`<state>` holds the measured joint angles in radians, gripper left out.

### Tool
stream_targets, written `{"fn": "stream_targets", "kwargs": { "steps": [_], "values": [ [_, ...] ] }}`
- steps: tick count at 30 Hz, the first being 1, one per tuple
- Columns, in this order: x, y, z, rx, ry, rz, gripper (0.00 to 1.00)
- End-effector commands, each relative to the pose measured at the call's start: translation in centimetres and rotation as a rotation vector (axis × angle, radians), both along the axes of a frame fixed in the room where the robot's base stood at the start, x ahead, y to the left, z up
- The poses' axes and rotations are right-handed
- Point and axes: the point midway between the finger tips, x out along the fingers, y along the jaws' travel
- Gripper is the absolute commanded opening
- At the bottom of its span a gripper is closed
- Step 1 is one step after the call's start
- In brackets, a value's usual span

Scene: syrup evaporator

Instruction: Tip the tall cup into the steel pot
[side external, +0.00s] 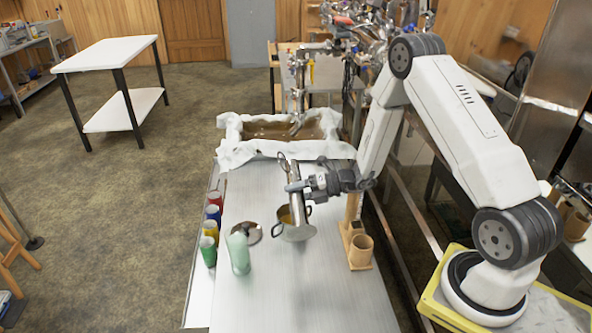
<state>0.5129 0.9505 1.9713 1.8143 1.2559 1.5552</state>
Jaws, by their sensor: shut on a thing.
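My gripper (298,185) is shut around a tall, narrow steel cup (296,205), which stands nearly upright in the picture with a dark loop near its top. The cup is over or in front of the steel pot (300,234), and its lower end overlaps the pot in this view. I cannot tell whether they touch, or which way the cup's mouth faces. The pot is on the metal table, with dark side handles and a patch of amber inside. The cup hides part of the pot's opening.
A dark round lid (246,233) and a pale green tumbler (239,254) are left of the pot. Several coloured cans (211,228) line the table's left edge. A wooden cup (361,250) stands right. A cloth-edged trough of brown liquid (283,130) is behind. The table's front (300,300) is clear.

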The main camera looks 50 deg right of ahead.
Motion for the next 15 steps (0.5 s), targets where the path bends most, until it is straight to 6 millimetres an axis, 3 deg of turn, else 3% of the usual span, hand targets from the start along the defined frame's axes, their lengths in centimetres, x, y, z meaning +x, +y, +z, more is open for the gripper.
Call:
{"fn": "stream_targets", "kwargs": {
  "steps": [15],
  "values": [
    [-0.03,0.07,0.09,0.018,0.016,-0.001,0.0]
  ]
}}
